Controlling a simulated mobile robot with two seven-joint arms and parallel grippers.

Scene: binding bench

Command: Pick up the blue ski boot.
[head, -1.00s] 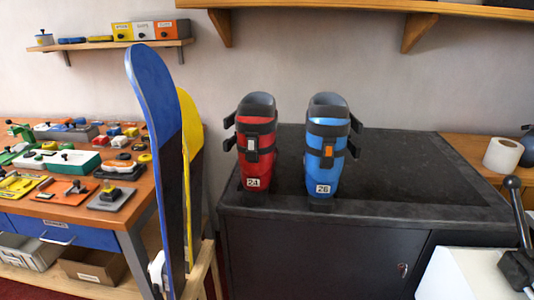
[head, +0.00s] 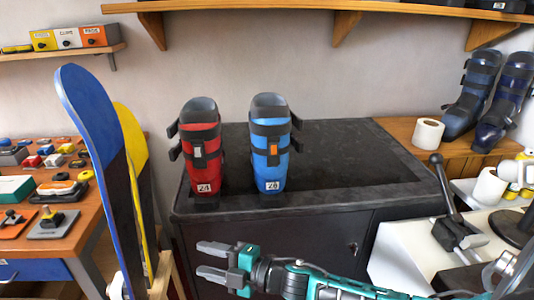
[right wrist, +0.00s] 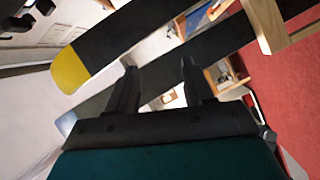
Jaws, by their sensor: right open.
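The blue ski boot (head: 270,150) stands upright on the black cabinet top (head: 340,165), with black straps, an orange buckle and a white tag that seems to read 26. A red ski boot (head: 201,152) tagged 24 stands just to its left. My right gripper (head: 205,260) is in front of the cabinet, below the level of its top, pointing left. It is open and empty, apart from both boots. The right wrist view shows its two spread fingers (right wrist: 158,85) with nothing between them. My left gripper is not in view.
A blue ski (head: 88,120) and a yellow one (head: 132,150) stand upright left of the cabinet. A white machine with a black lever (head: 440,185) is at right. Dark blue boots (head: 475,90) and a paper roll (head: 428,134) stand behind it. The cabinet top right of the blue boot is clear.

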